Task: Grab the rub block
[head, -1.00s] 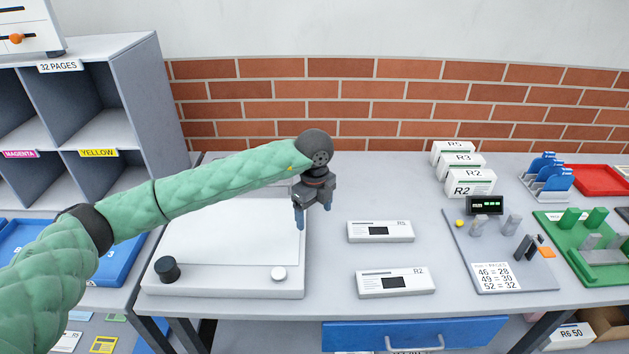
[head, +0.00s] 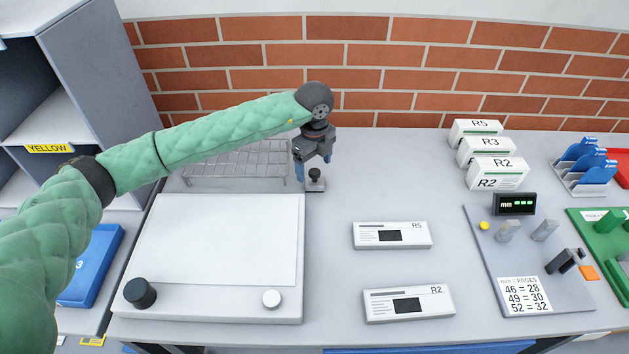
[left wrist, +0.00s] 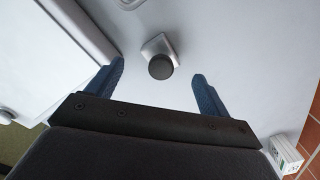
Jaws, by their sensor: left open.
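The rub block (head: 315,184) is a small grey block with a round dark knob on top. It stands on the table just past the right back corner of the white board. In the left wrist view the rub block (left wrist: 160,60) lies ahead of the fingertips, between their lines and apart from both. My left gripper (head: 312,170) is open and empty, pointing down just above and behind the block; its blue fingers also show in the left wrist view (left wrist: 158,78). My right gripper is in neither view.
A white board (head: 222,240) with a dark knob (head: 140,293) and a white knob lies in front. A wire rack (head: 235,163) stands behind it, left of my gripper. Two labelled boxes, R5 (head: 391,235) and R2 (head: 408,303), lie to the right. Table between is clear.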

